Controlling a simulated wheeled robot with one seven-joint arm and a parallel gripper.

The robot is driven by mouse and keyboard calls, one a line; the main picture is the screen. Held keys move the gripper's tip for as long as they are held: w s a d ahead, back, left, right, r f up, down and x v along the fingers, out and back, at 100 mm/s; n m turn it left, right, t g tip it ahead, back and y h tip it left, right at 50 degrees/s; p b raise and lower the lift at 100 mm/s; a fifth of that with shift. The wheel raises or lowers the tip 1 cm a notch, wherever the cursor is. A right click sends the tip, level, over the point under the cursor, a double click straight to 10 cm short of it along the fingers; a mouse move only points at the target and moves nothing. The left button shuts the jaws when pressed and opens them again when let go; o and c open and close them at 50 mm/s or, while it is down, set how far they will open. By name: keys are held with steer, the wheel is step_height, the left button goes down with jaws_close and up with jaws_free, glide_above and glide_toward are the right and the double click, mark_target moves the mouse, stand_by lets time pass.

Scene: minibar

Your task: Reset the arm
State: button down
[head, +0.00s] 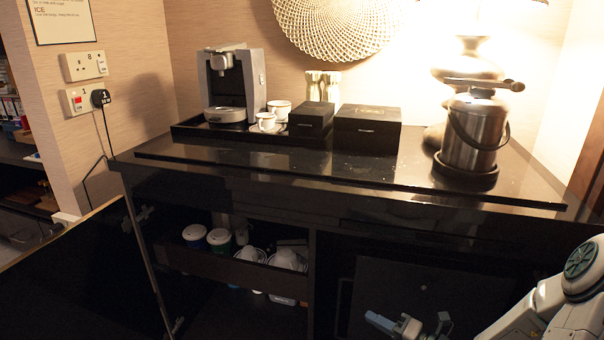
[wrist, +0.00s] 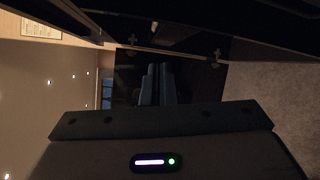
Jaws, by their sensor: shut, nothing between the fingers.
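My gripper (head: 406,325) is low at the bottom edge of the head view, in front of the dark lower right cabinet front (head: 425,285). My arm comes in from the lower right corner. In the wrist view, the two fingers of my gripper (wrist: 158,72) lie side by side, shut, with nothing held between them. The lower part of the arm is cut off by the frame.
A dark counter (head: 290,168) carries a coffee machine (head: 232,85), cups, black boxes and a metal ice bucket (head: 472,135). The left cabinet door (head: 80,275) stands open. A drawer (head: 225,267) inside holds cups and canisters. Carpet (wrist: 275,100) shows clear in the wrist view.

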steer(key=s+a+r+n+g+h+p, duration=0.2)
steer(key=s+a+r+n+g+p, duration=0.35)
steer(key=r+n, duration=0.45)
steer(key=s+a+r+n+g+h+p, duration=0.1)
steer(key=s+a+r+n+g+p, duration=0.45)
steer(key=n, duration=0.75)
steer(key=s+d+r+n+h+p, duration=0.2)
steer(key=r+n+h+p, duration=0.1)
steer(key=r+n, duration=0.3)
steer(key=s+d+r+n+t+h+p, duration=0.1)
steer(key=s+d+r+n+h+p, duration=0.1)
steer(key=r+n+p, duration=0.3)
steer(key=s+d+r+n+h+p, duration=0.2)
steer(key=r+n, duration=0.5)
steer(key=r, duration=0.5)
steer(key=shift+s+d+r+t+h+p, duration=0.35)
steer(key=shift+s+t+h+p, duration=0.1)
steer(key=shift+h+p, duration=0.7)
